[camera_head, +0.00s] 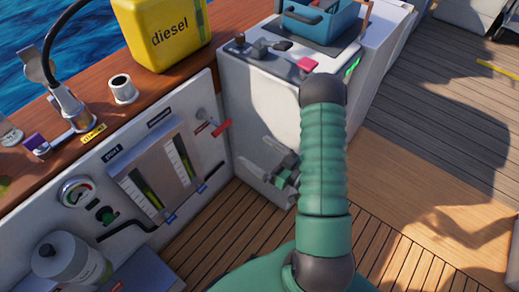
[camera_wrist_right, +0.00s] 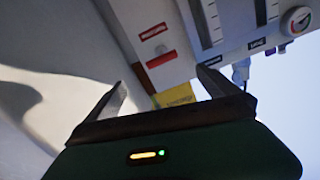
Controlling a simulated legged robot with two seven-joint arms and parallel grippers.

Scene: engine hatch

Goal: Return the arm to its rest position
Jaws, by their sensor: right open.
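My right arm (camera_head: 323,165), with a green ribbed sleeve, reaches forward over the deck in the head view. My right gripper (camera_head: 254,150) is in front of the white console's lower side. Its two grey fingers are apart with nothing between them. The wrist view also shows this gripper (camera_wrist_right: 162,80) open and empty, with the fingers spread. My left gripper is not in view.
A yellow diesel can (camera_head: 165,35) stands on the wooden ledge. The white panel below holds a gauge (camera_head: 76,191), sight tubes and a red-handled valve (camera_head: 221,128). A blue box (camera_head: 320,22) sits on the console (camera_head: 250,100). Open deck (camera_head: 430,170) lies to the right.

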